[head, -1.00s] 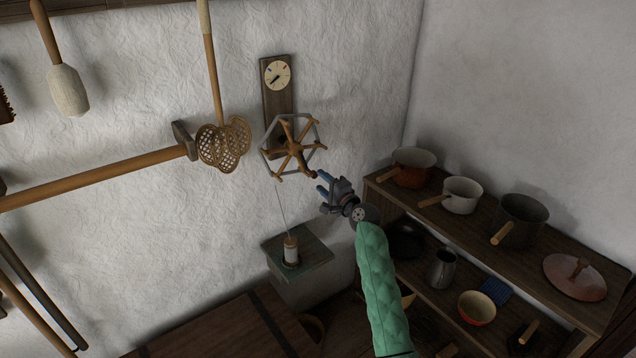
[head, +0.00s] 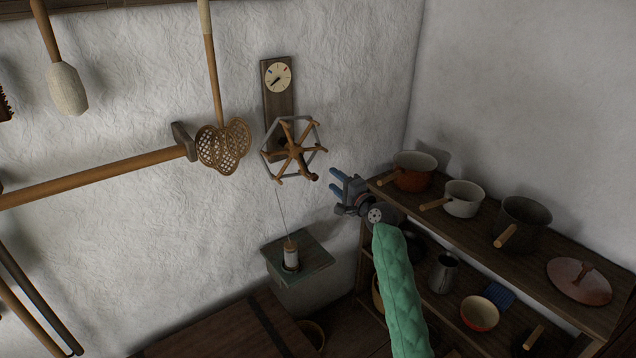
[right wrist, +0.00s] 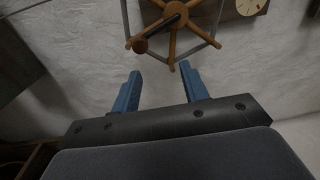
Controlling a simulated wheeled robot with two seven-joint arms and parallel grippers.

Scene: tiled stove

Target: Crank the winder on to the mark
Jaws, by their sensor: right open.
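The winder (head: 292,148) is a wooden spoked wheel with a grey rim, mounted on a dark board (head: 279,100) on the wall. A round cream dial (head: 277,77) with a dark hand and small coloured marks sits at the board's top. The crank knob (head: 313,177) is at the wheel's lower right; the knob also shows in the right wrist view (right wrist: 140,46). A thread runs down to a spool (head: 291,254) on a small ledge. My right gripper (head: 335,182) is open and empty, right of the knob and apart from it. My left gripper is out of view.
A shelf unit (head: 470,235) with pots stands close right of my right gripper. A rust-coloured pot (head: 413,176) is nearest. Woven beaters (head: 222,146) and a long-handled mallet (head: 186,141) hang left of the winder.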

